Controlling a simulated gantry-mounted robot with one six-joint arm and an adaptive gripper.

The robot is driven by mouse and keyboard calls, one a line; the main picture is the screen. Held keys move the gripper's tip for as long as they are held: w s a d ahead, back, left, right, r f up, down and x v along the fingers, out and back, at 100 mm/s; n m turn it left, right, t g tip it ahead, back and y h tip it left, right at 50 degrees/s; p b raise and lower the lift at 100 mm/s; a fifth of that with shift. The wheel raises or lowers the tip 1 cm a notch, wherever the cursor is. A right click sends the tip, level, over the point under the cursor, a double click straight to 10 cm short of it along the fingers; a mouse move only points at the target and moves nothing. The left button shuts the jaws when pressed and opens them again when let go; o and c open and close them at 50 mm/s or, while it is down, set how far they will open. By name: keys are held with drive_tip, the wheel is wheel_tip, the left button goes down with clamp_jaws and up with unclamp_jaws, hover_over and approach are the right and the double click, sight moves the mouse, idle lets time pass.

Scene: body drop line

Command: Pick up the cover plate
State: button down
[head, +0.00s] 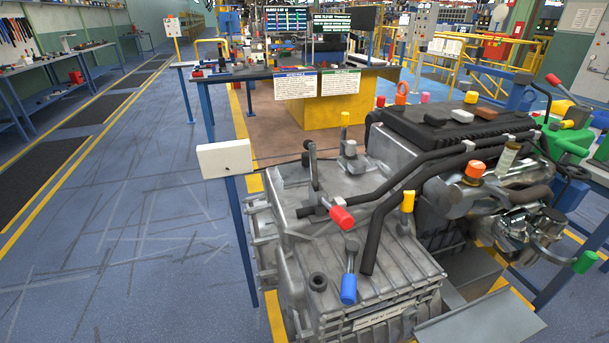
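No part is clearly marked as the cover plate, and I cannot tell which piece it is. A flat grey metal plate (482,318) shows at the lower right, beside the engine and gearbox unit (345,270). A pale rectangular block or plate (224,158) with a small dark dot stands at the top of a blue post, left of the unit. My gripper is not in view, so its opening and whatever it may hold are hidden.
Black hoses (392,197) and coloured caps, such as a red one (342,217) and a blue one (348,289), stick up from the unit. A blue-framed workbench (290,72) with two signs stands behind. The blue floor (130,220) at left is clear.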

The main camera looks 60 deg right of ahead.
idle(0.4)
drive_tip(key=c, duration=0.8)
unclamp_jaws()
